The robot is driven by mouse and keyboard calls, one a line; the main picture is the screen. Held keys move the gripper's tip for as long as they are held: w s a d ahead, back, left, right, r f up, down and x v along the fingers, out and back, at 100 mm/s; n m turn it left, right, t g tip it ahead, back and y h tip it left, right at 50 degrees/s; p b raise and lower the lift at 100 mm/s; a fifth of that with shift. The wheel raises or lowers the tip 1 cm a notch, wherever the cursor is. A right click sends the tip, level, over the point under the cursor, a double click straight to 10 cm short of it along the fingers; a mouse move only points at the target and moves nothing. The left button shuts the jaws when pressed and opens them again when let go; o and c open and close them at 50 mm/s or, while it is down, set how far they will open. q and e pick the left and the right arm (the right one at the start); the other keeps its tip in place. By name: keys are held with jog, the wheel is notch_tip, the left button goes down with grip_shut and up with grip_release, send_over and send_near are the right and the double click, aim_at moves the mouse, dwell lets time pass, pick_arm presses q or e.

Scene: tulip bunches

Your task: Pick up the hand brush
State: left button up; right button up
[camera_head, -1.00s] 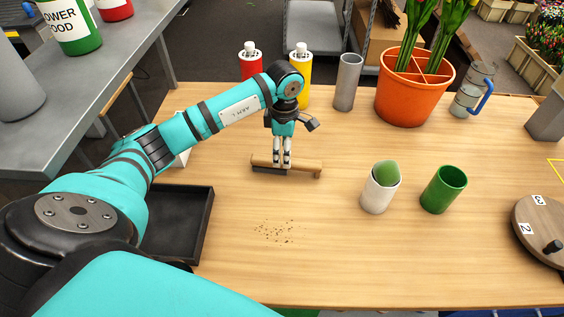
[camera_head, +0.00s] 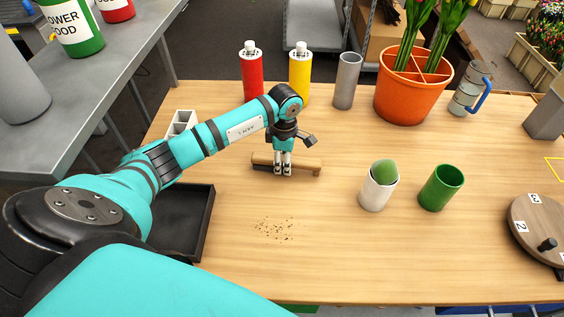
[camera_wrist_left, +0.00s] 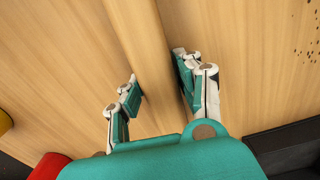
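The hand brush (camera_head: 308,163) lies on the wooden table, with a light wooden handle and dark bristles along its left part. My left gripper (camera_head: 283,172) points down over the middle of the brush and hides part of it. In the left wrist view my left gripper (camera_wrist_left: 157,82) is open, with one finger on each side of the wooden handle (camera_wrist_left: 130,30). The fingers are very close to the handle; I cannot tell whether they touch it. My right gripper is not in view.
Brown crumbs (camera_head: 274,230) lie in front of the brush. A black tray (camera_head: 206,222) is at the left. A white cup (camera_head: 376,192) and a green cup (camera_head: 441,188) stand to the right. Red (camera_head: 252,78) and yellow (camera_head: 299,75) bottles stand behind my gripper.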

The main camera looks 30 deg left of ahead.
pick_arm(q)
jog(key=c, duration=0.6)
jog(key=shift+r, duration=0.45)
jog(key=r, duration=0.1)
jog(key=r+b, duration=0.1)
jog(key=shift+s+d+r, duration=0.1)
jog(key=shift+d+r, duration=0.1)
jog(key=shift+r, duration=0.1)
jog(key=s+d+b, duration=0.1)
jog(key=s+d, duration=0.2)
jog(key=d, duration=0.1)
jog(key=s+d+r+b, duration=0.1)
jog(key=s+d, duration=0.2)
jog(key=d, duration=0.1)
jog(key=s+d+b, duration=0.1)
jog(key=s+d, duration=0.2)
jog(key=d, duration=0.1)
jog(key=shift+d+r, duration=0.3)
